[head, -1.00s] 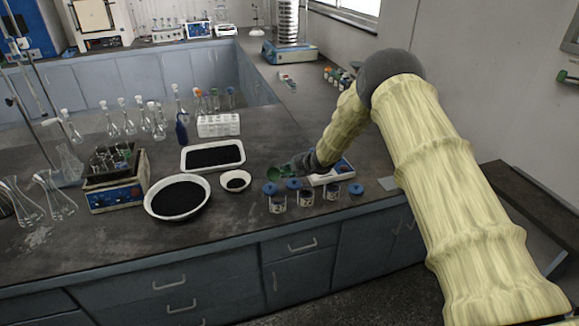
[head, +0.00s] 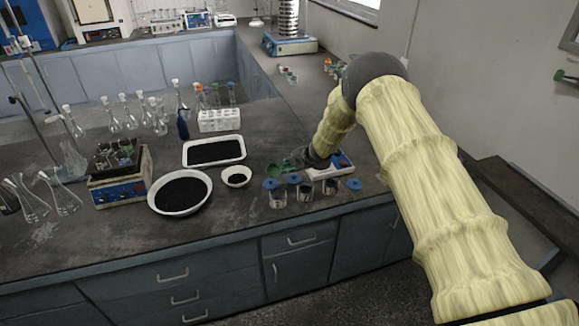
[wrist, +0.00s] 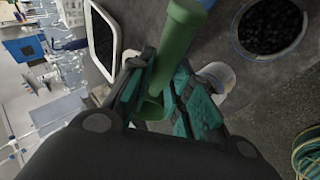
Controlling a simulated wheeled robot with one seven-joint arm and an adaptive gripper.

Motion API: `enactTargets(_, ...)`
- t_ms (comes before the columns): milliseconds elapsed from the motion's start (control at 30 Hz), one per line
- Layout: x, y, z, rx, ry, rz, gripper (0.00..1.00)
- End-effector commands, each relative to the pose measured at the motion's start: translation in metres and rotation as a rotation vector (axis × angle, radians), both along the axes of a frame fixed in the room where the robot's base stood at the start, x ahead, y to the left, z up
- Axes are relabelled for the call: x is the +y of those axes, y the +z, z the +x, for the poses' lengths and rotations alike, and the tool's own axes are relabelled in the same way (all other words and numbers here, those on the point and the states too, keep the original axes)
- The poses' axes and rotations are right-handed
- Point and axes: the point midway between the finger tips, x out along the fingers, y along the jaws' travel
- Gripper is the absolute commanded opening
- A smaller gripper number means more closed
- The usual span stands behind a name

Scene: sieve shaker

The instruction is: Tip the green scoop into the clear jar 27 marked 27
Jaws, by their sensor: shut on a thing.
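My gripper (head: 300,160) is shut on the green scoop (head: 279,169). The scoop is held above the bench, behind the row of small clear jars in the head view. In the wrist view the green handle (wrist: 175,50) stands between the fingers of my gripper (wrist: 160,98). I cannot tell what the scoop holds. Three clear jars with dark contents stand near the bench's front edge: a left one (head: 277,200), a middle one (head: 305,193) and a right one (head: 330,187). Their marks are too small to read, so I cannot tell which is jar 27.
Blue lids lie by the jars, one at the right (head: 354,184). A white balance (head: 342,166) stands behind them. Left are a small white bowl (head: 236,185), a round white dish (head: 153,204) and a white tray (head: 187,163), with black grains. Flasks stand farther left.

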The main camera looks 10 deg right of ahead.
Motion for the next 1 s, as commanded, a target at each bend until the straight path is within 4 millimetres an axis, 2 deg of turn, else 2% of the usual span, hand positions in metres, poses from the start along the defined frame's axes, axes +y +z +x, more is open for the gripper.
enactTargets(1000,0.001,0.0045,0.0037,0.336,0.0,-0.077,0.01)
